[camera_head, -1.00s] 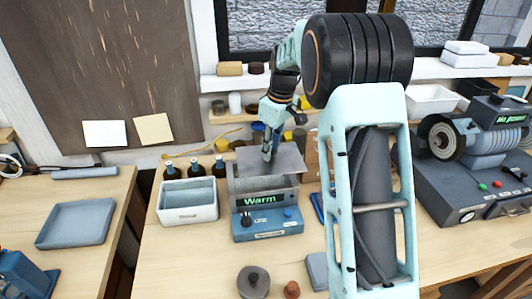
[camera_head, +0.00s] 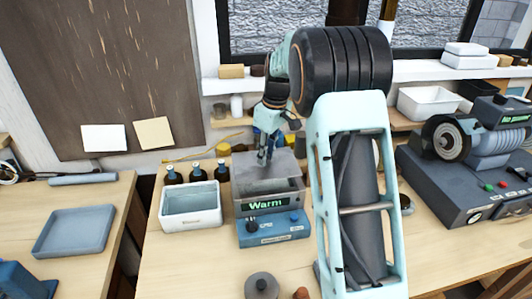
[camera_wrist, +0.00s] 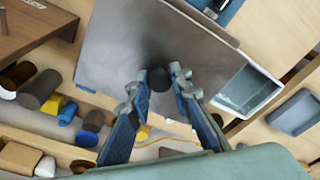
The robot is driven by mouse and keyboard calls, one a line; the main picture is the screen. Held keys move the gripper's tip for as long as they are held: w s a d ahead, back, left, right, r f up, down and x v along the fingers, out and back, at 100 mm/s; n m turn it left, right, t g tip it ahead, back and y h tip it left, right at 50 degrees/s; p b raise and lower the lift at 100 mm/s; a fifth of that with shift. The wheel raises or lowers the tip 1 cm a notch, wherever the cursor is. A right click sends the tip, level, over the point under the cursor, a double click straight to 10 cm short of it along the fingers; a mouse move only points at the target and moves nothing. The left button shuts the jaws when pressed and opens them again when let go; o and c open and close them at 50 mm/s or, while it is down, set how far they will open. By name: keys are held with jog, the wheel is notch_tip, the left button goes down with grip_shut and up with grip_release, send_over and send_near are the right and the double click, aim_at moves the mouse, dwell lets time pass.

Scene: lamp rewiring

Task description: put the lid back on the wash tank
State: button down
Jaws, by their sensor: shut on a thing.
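The lid (camera_head: 283,165) is a flat grey plate, held by my gripper (camera_head: 264,157) above the back part of the wash tank. In the wrist view the lid (camera_wrist: 115,50) fills the upper middle, and my gripper (camera_wrist: 160,82) has its fingers on either side of its dark knob. The wash tank (camera_head: 270,225) is a grey open box on a blue base with a green "Warm" display. Its front opening shows below the lid. The lid looks tilted; whether it touches the back rim I cannot tell.
A white tray (camera_head: 190,221) stands just left of the tank, with several dark bottles (camera_head: 197,173) behind it. A grey round weight-like object (camera_head: 262,287) is in front. A machine with a wheel (camera_head: 447,140) stands at right. The bench front left is clear.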

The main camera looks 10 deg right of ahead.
aim_at(266, 167)
jog(key=shift+f+b, duration=0.15)
jog(key=shift+b, duration=0.3)
jog(key=shift+f+b, duration=1.35)
jog(key=shift+f, duration=0.6)
jog(key=shift+f, duration=0.25)
jog(key=c, duration=1.7)
grip_release()
